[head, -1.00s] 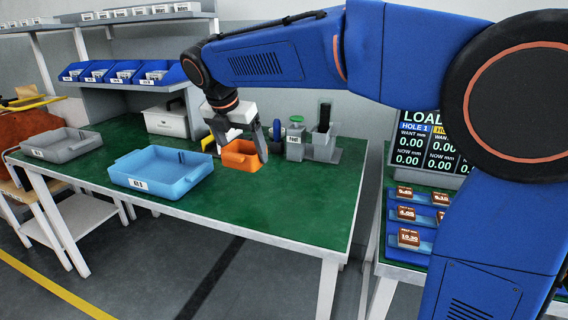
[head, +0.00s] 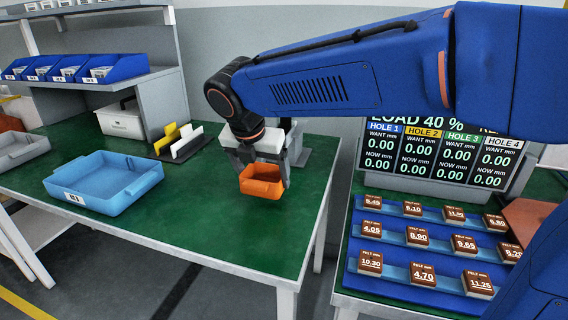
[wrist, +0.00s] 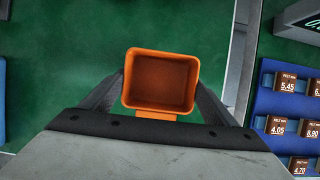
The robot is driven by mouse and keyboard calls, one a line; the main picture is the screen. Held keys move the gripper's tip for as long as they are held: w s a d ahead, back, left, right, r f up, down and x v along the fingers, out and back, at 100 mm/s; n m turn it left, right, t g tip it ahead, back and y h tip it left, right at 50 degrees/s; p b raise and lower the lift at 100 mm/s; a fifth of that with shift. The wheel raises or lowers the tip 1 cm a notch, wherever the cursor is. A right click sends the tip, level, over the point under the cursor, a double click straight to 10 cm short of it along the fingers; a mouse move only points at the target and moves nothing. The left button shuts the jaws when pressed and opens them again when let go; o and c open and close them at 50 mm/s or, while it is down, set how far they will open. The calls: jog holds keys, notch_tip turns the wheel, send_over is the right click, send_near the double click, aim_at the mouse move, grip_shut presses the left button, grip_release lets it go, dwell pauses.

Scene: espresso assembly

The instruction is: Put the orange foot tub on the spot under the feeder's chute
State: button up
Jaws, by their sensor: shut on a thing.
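The orange foot tub (head: 262,187) is an open, square-mouthed tub in the head view, over the right part of the green table. My gripper (head: 262,178) is shut on it, with a finger on each side. In the wrist view the tub (wrist: 160,82) looks empty and sits between the fingers of my gripper (wrist: 160,98). I cannot tell whether its base touches the table. The feeder (head: 296,145) is mostly hidden behind my arm and gripper, and its chute and the spot under it do not show clearly.
A blue tray (head: 105,185) stands on the green table (head: 215,235) left of the tub. Yellow and white upright plates (head: 180,143) and a white box (head: 120,120) stand behind. At right are a screen (head: 440,150) and a blue rack (head: 400,262) of labelled blocks. Table around the tub is clear.

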jog(key=w+d, duration=0.1)
jog(key=w, duration=0.3)
jog(key=w+d, duration=0.2)
jog(key=w, duration=0.2)
jog(key=w+d, duration=0.2)
jog(key=w, duration=0.2)
jog(key=shift+w, duration=0.15)
jog(key=shift+f, duration=1.75)
jog(key=o, duration=1)
jog(key=shift+f, duration=0.15)
jog(key=shift+o, duration=0.2)
jog(key=v, duration=1.2)
